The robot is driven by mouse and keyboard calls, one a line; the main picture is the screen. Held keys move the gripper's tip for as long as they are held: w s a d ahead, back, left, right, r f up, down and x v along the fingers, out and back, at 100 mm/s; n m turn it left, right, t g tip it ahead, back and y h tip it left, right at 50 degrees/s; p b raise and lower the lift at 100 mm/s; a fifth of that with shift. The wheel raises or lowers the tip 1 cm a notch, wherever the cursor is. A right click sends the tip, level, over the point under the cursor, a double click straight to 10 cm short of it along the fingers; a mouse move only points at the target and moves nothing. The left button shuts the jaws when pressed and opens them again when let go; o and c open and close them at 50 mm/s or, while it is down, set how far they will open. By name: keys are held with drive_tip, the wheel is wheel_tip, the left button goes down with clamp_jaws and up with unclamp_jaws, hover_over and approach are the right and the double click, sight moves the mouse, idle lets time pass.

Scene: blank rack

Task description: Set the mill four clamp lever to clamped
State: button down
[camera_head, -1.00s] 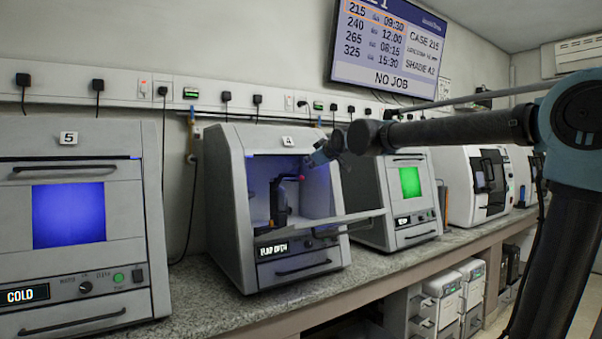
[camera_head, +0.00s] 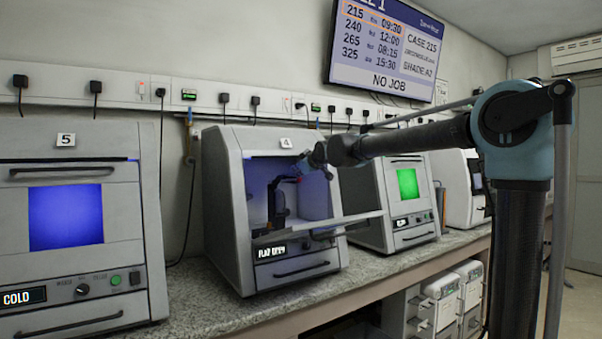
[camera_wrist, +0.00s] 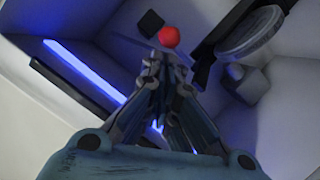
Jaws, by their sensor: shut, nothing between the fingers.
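Mill four (camera_head: 222,215) stands in the middle of the bench under a "4" label, its flap (camera_head: 345,219) folded down and its lit chamber open. The red knob of the clamp lever (camera_head: 298,180) shows small inside the chamber; the red knob also shows in the wrist view (camera_wrist: 169,36), just beyond the fingertips. My gripper (camera_head: 303,168) is at the chamber opening, close to the knob. In the wrist view my gripper (camera_wrist: 165,62) is shut and empty; contact with the knob cannot be told. The lever's shaft is mostly hidden.
Mill five (camera_head: 75,210), blue window and COLD display, stands to the left. Another mill with a green window (camera_head: 408,183) stands close on the right. In the wrist view a grey disc (camera_wrist: 250,30) and dark blocks (camera_wrist: 151,22) lie near the fingers. The bench front (camera_head: 215,308) is clear.

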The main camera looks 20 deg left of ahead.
drive_tip(key=shift+w+a+f, duration=0.1)
drive_tip(key=shift+w+a, duration=0.1)
idle(0.3)
drive_tip(key=shift+f, duration=0.1)
